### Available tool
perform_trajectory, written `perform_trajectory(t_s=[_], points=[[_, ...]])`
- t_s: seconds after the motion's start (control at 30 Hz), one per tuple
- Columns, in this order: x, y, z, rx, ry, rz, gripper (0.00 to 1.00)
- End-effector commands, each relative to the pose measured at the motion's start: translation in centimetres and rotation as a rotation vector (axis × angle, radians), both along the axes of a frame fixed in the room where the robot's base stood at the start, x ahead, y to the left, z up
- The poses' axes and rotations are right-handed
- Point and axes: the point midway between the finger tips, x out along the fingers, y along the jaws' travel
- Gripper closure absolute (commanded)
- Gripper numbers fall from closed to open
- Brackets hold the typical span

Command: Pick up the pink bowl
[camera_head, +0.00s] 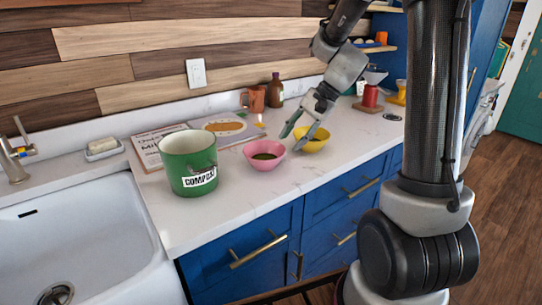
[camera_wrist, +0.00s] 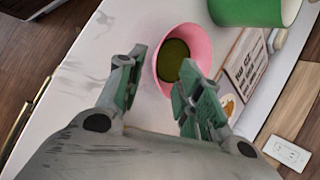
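The pink bowl (camera_head: 262,157) stands upright on the white counter, between the green compost bin and a yellow bowl (camera_head: 314,141). Something dark green lies inside it. In the wrist view the pink bowl (camera_wrist: 203,46) is just beyond my fingertips, its near part partly hidden by the right finger. My gripper (camera_head: 293,133) is above the counter near the right side of the pink bowl. In the wrist view my gripper (camera_wrist: 158,85) is open, with its fingers apart and nothing between them. I cannot tell whether a finger touches the bowl.
The green compost bin (camera_head: 190,164) stands left of the pink bowl. Behind are an open book (camera_head: 225,127), an orange mug (camera_head: 253,99) and a brown bottle (camera_head: 276,90). A sink (camera_head: 75,235) is at left. The counter in front of the bowl is clear.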

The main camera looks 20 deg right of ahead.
Motion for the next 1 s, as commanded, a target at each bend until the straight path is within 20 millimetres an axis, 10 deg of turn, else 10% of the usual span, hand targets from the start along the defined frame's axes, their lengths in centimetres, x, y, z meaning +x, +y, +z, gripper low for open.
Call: perform_trajectory(t_s=[0.93, 1.0], points=[[0.7, 4.3, -6.6, 0.016, 0.017, -0.031, 0.64], [0.7, 4.3, -6.6, 0.016, 0.017, -0.031, 0.77]])
